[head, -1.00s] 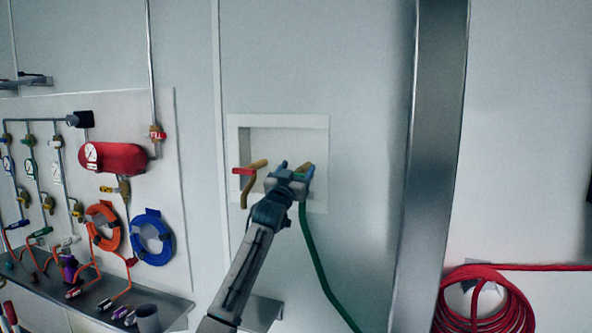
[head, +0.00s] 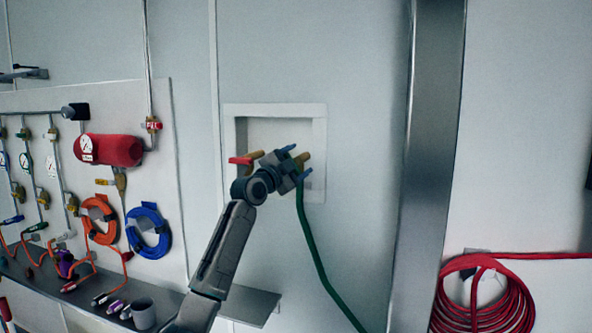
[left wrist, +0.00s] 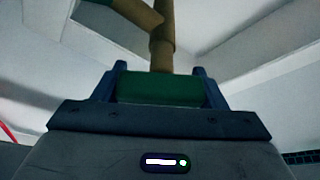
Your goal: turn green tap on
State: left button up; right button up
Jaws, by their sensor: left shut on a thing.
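The green tap's brass body (head: 304,158) sits in a white recessed wall box, at its right side. Its green handle (left wrist: 160,88) lies between the two blue fingers of my left gripper (head: 298,162) in the left wrist view. The gripper is shut on this handle, and the brass pipe (left wrist: 162,45) shows just beyond it. In the head view the handle is hidden behind the gripper. A second tap with a red handle (head: 241,160) is to the left in the same box. My right gripper is not in view.
The white box frame (head: 275,109) surrounds the taps closely. A green hose (head: 313,245) hangs below the green tap. A metal post (head: 430,170) stands to the right, with a coiled red hose (head: 462,315) beyond. Left is a panel with gauges and a red tank (head: 115,150).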

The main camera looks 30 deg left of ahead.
pick_arm(q)
jog(key=shift+f+m+g+h+b, duration=0.2)
jog(key=shift+m+g+h+b, duration=0.15)
jog(key=shift+m, duration=0.65)
jog(key=shift+d+m+g, duration=0.1)
jog(key=shift+m+g, duration=0.35)
jog(key=shift+m, duration=0.55)
jog(key=shift+f+m+g, duration=0.15)
jog(key=shift+m+g, duration=0.15)
jog(key=shift+m, duration=0.55)
jog(key=shift+f+m+g, duration=0.15)
jog(key=shift+m+g, duration=0.15)
jog(key=shift+m, duration=0.55)
jog(key=o, duration=1)
